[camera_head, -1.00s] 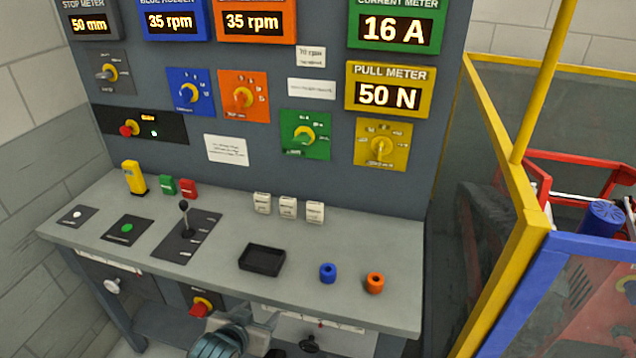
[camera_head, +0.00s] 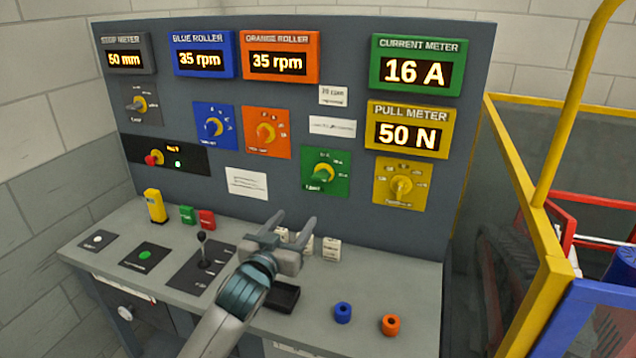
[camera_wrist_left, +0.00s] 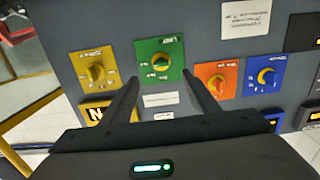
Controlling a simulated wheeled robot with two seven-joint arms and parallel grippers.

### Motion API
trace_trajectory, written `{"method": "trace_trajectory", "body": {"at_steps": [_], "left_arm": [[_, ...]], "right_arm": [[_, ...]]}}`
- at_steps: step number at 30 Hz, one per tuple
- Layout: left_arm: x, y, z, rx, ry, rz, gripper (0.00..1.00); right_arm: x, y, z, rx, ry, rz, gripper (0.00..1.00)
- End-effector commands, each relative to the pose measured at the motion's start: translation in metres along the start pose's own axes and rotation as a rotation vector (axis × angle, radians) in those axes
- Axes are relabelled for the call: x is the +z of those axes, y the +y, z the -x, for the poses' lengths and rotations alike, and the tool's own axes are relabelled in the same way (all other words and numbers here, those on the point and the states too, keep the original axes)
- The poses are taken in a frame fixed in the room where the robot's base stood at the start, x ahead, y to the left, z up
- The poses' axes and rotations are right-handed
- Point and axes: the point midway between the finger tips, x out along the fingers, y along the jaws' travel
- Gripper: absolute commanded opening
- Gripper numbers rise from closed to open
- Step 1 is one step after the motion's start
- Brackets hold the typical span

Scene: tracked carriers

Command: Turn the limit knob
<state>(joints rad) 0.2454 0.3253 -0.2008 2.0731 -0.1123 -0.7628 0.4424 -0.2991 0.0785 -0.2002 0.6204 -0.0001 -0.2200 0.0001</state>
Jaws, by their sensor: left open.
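The limit knob is a green knob with a yellow ring (camera_head: 324,173) on a green plate, whose small label seems to read Limit. Its pointer is tilted to the lower left in the head view. My left gripper (camera_head: 294,219) is open and empty, raised above the desk, below and left of the green plate in the head view. In the left wrist view the green knob (camera_wrist_left: 160,63) shows upside down, just beyond and between the two spread fingers of my left gripper (camera_wrist_left: 160,78), with a gap to it. My right gripper is out of view.
Orange (camera_head: 266,133), blue (camera_head: 214,127) and yellow (camera_head: 402,185) knobs sit around it on the same panel. Meters above read 16 A and 50 N. A lever (camera_head: 204,250), black tray (camera_head: 284,298) and two small rings stand on the desk. A yellow frame (camera_head: 540,230) is at right.

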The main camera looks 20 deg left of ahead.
Motion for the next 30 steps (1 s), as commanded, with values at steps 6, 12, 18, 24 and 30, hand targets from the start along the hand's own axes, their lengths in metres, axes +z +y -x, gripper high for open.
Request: {"method": "trace_trajectory", "body": {"at_steps": [6, 12, 18, 24, 30], "left_arm": [[-0.016, -0.001, -0.008, 0.006, 0.039, 0.003, 0.55], [-0.016, -0.001, -0.007, 0.005, 0.037, 0.003, 0.55], [-0.016, -0.001, -0.011, 0.005, 0.036, 0.003, 0.55], [-0.018, -0.001, -0.027, 0.004, 0.037, 0.003, 0.55], [-0.02, -0.001, -0.055, 0.004, 0.035, 0.004, 0.55]], "right_arm": [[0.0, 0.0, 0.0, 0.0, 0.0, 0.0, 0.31], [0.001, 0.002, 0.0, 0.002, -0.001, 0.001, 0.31], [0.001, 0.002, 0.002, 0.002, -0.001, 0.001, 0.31], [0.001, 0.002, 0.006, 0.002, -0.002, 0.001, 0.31], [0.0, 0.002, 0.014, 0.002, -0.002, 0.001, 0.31]]}}
